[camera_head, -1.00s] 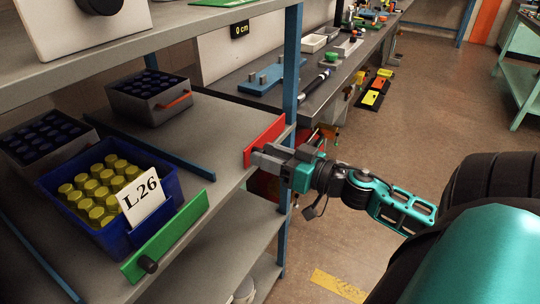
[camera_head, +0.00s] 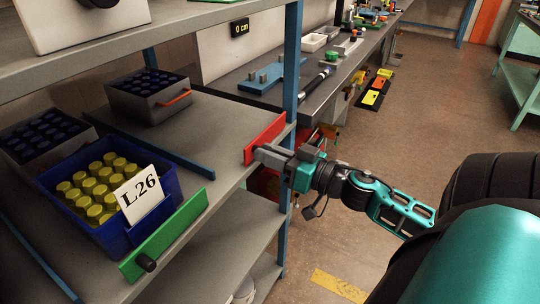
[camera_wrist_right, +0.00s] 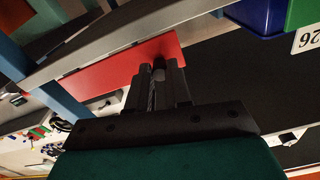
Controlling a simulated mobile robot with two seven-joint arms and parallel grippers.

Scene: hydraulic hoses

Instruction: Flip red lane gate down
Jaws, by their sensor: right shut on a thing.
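The red lane gate (camera_head: 265,138) is a flat red plate standing upright along the front edge of the middle shelf, near the blue post. It also shows in the wrist view (camera_wrist_right: 100,76) as a long red plate. My right gripper (camera_head: 262,152) is at its front face, and in the wrist view my fingers (camera_wrist_right: 159,72) are close together around a small dark knob on the gate. The fingers hide most of the knob. My left gripper is not in view.
A green gate (camera_head: 168,237) with a black knob stands upright at the shelf front, left of the red one. Behind it is a blue bin (camera_head: 115,235) of yellow-capped items labelled L26. A blue post (camera_head: 291,70) rises just beyond the red gate. The lane behind the red gate looks empty.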

